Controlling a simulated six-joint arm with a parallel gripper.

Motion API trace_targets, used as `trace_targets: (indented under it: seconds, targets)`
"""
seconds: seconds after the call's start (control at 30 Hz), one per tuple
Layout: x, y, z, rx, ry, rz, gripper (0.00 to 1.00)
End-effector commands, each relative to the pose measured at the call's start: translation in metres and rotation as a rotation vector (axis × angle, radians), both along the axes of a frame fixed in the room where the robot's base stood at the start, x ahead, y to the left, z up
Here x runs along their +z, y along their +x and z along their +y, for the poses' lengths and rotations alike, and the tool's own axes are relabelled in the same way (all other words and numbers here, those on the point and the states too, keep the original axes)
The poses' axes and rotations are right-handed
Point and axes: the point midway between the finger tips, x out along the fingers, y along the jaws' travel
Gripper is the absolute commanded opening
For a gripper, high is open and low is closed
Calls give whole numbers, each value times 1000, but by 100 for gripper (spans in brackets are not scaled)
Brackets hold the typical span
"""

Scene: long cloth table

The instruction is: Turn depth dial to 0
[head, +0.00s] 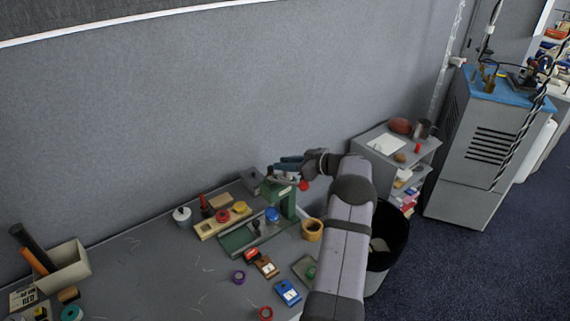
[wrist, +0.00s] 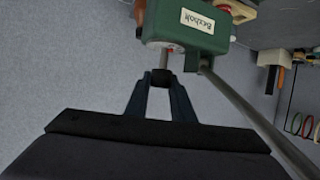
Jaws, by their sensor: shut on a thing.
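A green drill press stands on the cloth table, its column (head: 288,202) near the right end. In the wrist view its green housing (wrist: 190,28) with a "Bexbok" label fills the top. My gripper (wrist: 161,76) has its blue fingers shut on a small dark knob (wrist: 162,79) just below the housing, seemingly the depth dial. The dial's markings and pointer are not legible. In the head view my gripper (head: 284,167) is at the top of the press, and my arm comes in from the lower right. The dial is too small to tell there.
A grey rod (wrist: 245,105) runs diagonally close to the right of my fingers. A wooden rack (head: 222,222) with coloured knobs, an ochre cup (head: 312,230) and a blue box (head: 287,292) stand around the press. A black bin (head: 387,235) and grey shelf (head: 377,143) are at right.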

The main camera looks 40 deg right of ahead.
Motion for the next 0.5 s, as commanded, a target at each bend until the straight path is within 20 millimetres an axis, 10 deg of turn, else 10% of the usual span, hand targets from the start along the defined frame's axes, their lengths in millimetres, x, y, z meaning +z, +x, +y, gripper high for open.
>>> trace_targets:
  seconds: [0.5]
  targets:
    - [2,1,0,113,-1,-6,0]
